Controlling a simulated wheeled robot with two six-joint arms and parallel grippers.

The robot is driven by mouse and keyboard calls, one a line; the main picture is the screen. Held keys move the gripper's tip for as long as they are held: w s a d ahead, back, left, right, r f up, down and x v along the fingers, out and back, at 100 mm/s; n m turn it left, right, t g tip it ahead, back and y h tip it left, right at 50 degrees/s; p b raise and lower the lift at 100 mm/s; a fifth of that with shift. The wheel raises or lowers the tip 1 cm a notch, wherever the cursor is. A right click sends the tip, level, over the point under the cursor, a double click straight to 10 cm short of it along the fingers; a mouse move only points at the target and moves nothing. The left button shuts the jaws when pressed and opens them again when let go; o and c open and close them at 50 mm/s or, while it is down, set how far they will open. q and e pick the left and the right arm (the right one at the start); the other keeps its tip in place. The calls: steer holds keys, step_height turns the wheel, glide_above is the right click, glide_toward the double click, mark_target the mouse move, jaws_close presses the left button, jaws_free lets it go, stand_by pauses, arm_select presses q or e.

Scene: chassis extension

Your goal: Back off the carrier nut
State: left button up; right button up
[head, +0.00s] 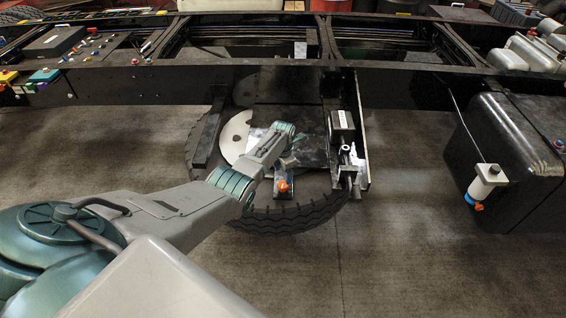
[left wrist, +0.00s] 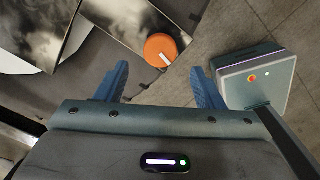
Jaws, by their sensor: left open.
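The carrier nut (head: 282,186) is an orange round cap with a white line across it, at the front of the spare wheel carrier. In the left wrist view the orange nut (left wrist: 161,49) lies just past my fingertips, roughly midway between them. My left gripper (left wrist: 159,66) is open and empty, its two blue fingers spread to either side of the nut's line. I cannot tell how far the fingertips are above it. In the head view my left gripper (head: 283,173) points down at the nut and is partly hidden by my wrist. My right gripper is in neither view.
The spare tyre (head: 290,218) lies flat under the chassis rail (head: 120,87). A bracket with a metal mechanism (head: 345,155) stands right of the nut. A black tank (head: 505,145) with a hanging white device (head: 487,180) is farther right. Open floor (head: 400,240) lies between.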

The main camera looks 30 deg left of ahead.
mark_target(283, 184)
arm_select(q)
steer(key=shift+r, duration=1.5)
